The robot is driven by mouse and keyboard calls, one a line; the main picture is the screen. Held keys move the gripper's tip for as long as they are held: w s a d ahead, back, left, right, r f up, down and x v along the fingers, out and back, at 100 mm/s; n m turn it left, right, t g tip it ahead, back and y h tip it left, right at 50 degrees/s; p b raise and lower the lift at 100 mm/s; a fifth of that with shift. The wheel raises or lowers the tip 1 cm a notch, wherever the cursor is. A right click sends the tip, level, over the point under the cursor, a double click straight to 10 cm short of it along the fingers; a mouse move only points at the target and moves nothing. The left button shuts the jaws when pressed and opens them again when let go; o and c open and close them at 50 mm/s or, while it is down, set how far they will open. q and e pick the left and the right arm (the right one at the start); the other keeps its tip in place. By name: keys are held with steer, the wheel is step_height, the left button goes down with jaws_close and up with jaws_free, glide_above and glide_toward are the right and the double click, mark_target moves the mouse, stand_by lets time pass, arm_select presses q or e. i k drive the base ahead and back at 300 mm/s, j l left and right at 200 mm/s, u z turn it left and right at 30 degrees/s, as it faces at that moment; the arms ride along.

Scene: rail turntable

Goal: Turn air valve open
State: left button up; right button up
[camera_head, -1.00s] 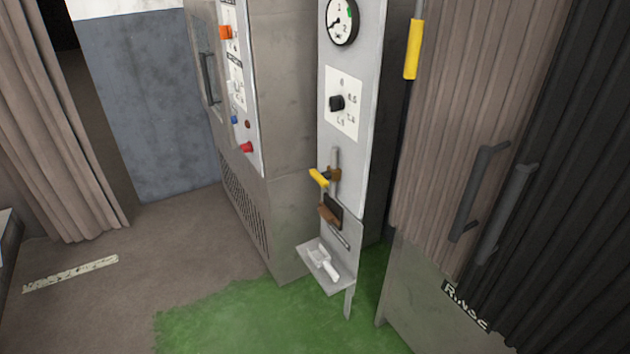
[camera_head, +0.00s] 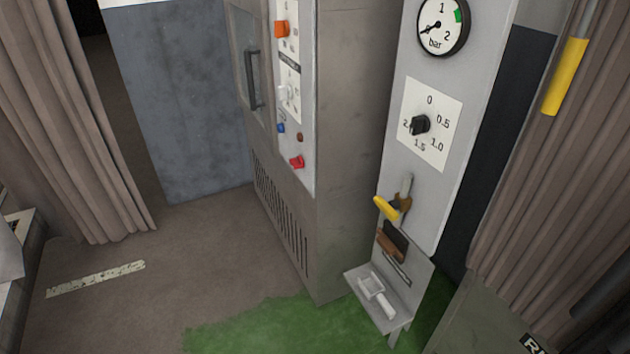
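The air valve (camera_head: 404,200) sits low on a tall light-grey panel (camera_head: 455,100), right of the middle. It has a brass-coloured body on a grey pipe. Its yellow lever (camera_head: 387,208) points to the left, across the pipe. Above it are a round pressure gauge (camera_head: 442,26) marked in bar, with its needle near the low end, and a black knob (camera_head: 420,125) on a white dial plate. Neither of my grippers is in view, and nothing touches the valve.
A grey cabinet (camera_head: 350,110) with orange, blue and red controls stands left of the panel. A small shelf below the valve holds a white scoop-like tool (camera_head: 377,296). Curtains hang at both sides. The floor (camera_head: 200,260) in front is clear, with a green patch (camera_head: 280,328).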

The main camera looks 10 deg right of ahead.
mark_target(388, 207)
steer(key=i+j+u, duration=0.2)
steer(key=i, duration=0.55)
steer(key=i+j+u, duration=0.25)
steer(key=i, duration=0.5)
steer(key=i+z, duration=0.25)
steer(key=z, duration=0.15)
steer(key=i+j+z, duration=0.15)
steer(key=z, duration=0.3)
steer(key=i+j+z, duration=0.2)
steer(key=z, duration=0.2)
steer(key=i+j+z, duration=0.25)
steer(key=z, duration=0.2)
